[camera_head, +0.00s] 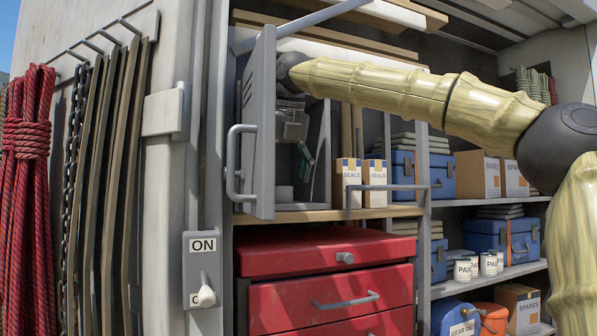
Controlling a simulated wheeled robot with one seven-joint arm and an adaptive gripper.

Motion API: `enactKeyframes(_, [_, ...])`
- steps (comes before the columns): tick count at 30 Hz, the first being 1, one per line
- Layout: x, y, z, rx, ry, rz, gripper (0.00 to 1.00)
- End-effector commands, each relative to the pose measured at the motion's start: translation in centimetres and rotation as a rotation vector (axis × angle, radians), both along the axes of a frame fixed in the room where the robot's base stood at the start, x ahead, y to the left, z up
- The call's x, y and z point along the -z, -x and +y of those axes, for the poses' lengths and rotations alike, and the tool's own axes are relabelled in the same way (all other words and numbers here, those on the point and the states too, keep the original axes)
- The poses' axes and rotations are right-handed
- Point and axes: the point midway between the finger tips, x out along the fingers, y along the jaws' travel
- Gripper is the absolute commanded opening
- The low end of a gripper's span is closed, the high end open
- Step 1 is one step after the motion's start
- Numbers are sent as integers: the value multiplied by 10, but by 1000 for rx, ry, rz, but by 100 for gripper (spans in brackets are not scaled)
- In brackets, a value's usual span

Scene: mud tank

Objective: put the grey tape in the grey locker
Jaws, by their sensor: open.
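The grey locker (319,155) stands on the wooden shelf at the left of the cabinet. Its vented grey door (262,135), with a bar handle (236,163), is swung open toward me and hides the locker's left part. My gripper (304,155) hangs from the end of my arm at the locker's opening, just right of the door, with its fingers pointing down. Its jaws are open, and I see nothing held in them. Part of it is hidden behind the door. A small grey shape (283,193) shows low beside the door edge; I cannot tell whether it is the grey tape.
Two SEALS boxes (347,182) stand right of the locker, behind a grey rail (385,187). A red drawer chest (322,285) sits below. Blue cases (402,170), cartons and paint tins fill the right shelves. Red rope (27,190) and straps hang at the left.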

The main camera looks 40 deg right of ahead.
Motion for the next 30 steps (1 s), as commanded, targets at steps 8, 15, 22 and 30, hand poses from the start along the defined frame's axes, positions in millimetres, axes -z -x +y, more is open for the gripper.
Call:
enactKeyframes(8, [-7, 21, 7, -4, -3, 1, 84])
enactKeyframes(15, [-6, 52, 16, -4, -3, 0, 84])
enactKeyframes(22, [-7, 90, 27, -3, -1, -1, 84])
enactKeyframes(30, [-10, 116, 34, -1, -1, 1, 84])
